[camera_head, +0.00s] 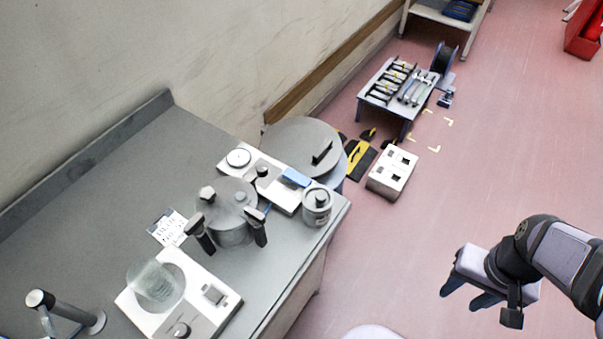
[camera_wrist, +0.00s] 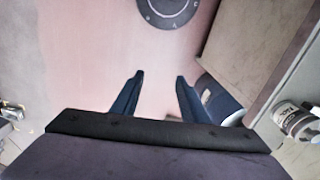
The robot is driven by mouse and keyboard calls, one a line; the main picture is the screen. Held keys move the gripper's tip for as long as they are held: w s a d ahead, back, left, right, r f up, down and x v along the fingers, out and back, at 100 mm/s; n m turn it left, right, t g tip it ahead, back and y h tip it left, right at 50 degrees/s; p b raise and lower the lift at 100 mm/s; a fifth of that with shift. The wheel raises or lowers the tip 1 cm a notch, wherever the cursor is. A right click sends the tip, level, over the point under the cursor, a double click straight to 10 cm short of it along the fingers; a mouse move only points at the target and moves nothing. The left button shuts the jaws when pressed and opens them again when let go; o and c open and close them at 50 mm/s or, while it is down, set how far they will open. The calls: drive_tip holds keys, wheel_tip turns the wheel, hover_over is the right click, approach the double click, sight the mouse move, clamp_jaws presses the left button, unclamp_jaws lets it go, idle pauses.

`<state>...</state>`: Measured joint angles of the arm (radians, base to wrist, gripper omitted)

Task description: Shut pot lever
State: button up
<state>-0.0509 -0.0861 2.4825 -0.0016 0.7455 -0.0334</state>
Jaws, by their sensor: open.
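A grey metal pot (camera_head: 234,232) with a domed lid stands on the grey bench in the head view. Two black-handled levers show on its near side, a left lever (camera_head: 199,235) and a right lever (camera_head: 255,226). Both handles stick out past the lid's edge; I cannot tell how either one latches. My gripper (camera_head: 462,297) is at the right of the head view, over the pink floor, well away from the pot. Its two blue fingers are apart and empty, also in the wrist view (camera_wrist: 160,78). The pot does not show in the wrist view.
On the bench (camera_head: 93,222) around the pot are a hot plate (camera_head: 207,310) with a glass beaker (camera_head: 153,287), a scale (camera_head: 239,159) and a small metal jar (camera_head: 317,206). A lidded drum (camera_head: 301,139) stands behind the bench. Open floor lies between bench and gripper.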

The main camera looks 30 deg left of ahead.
drive_tip(key=w+a+r+n+p, duration=0.1)
drive_tip(key=w+a+r+n, duration=0.3)
drive_tip(key=w+a, duration=0.4)
drive_tip(key=n+p, duration=0.4)
drive_tip(key=n, duration=0.9)
approach(304, 181)
drive_tip(key=shift+w+d, duration=0.15)
drive_tip(key=shift+d, duration=0.05)
drive_tip(key=shift+a+f, duration=0.1)
drive_tip(key=shift+a, duration=0.1)
drive_tip(key=shift+f+p, duration=1.35)
drive_tip(key=shift+f, duration=2.3)
clamp_jaws()
